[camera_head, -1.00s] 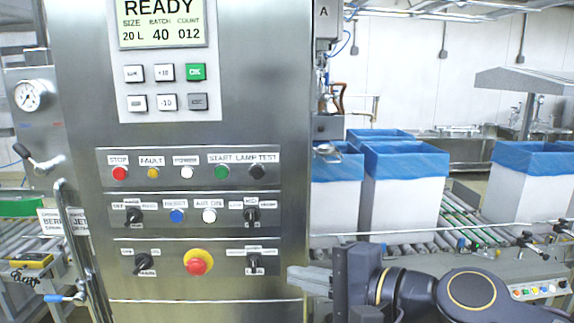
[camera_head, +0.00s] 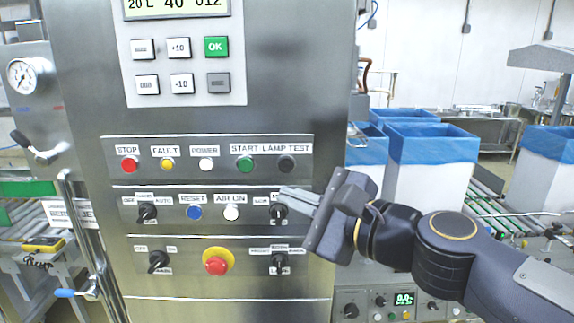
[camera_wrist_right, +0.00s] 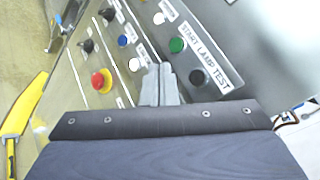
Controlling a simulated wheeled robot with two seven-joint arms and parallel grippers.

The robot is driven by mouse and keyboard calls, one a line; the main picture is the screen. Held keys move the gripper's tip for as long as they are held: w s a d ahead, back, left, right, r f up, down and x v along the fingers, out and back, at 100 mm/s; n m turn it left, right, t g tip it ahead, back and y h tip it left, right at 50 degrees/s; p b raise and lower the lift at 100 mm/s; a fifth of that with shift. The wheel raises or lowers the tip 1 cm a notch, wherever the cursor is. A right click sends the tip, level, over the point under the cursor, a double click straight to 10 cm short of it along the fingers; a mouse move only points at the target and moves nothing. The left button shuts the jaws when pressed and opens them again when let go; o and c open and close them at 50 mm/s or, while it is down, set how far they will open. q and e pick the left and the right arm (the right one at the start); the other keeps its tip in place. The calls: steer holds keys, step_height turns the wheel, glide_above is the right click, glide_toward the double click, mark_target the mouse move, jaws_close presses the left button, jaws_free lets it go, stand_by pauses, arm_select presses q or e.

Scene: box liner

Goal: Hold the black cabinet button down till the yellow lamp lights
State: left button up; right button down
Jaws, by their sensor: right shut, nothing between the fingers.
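The black button (camera_head: 286,163) is at the right end of the top row, under the LAMP TEST label. It also shows in the wrist view (camera_wrist_right: 198,77), uncovered. The yellow lamp (camera_head: 167,164) sits under FAULT in the same row; it looks a dull amber with no clear glow. My right gripper (camera_head: 286,192) is shut and empty, its fingertips just below the black button, near the MODE selector. In the wrist view its fingertips (camera_wrist_right: 160,70) are left of the button and apart from it. My left gripper is not in view.
The cabinet has a green START button (camera_head: 245,164), a white AIR ON button (camera_head: 231,213), a black selector (camera_head: 279,211) and a red emergency stop (camera_head: 216,261) nearby. Blue-lined boxes (camera_head: 433,150) stand on rollers to the right.

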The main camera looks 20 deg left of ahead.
steer(key=shift+w+a, duration=0.35)
steer(key=shift+w, duration=1)
steer(key=shift+w+a, duration=0.4)
steer(key=shift+w, duration=0.9)
steer(key=shift+w+a, duration=0.35)
steer(key=shift+w, duration=1)
steer(key=shift+w+a+p, duration=0.15)
steer(key=shift+w+p, duration=0.15)
steer(key=shift+w, duration=0.1)
steer(key=shift+w, duration=0.35)
steer(key=shift+s, duration=0.75)
steer(key=shift+s+d+b, duration=0.15)
steer(key=shift+s+d, duration=0.15)
steer(key=shift+s, duration=0.5)
steer(key=shift+s+d+b, duration=0.1)
steer(key=shift+s+d, duration=0.15)
steer(key=shift+s, duration=0.55)
steer(key=shift+s+d+b, duration=0.15)
steer(key=shift+s+d, duration=0.15)
steer(key=shift+s, duration=0.5)
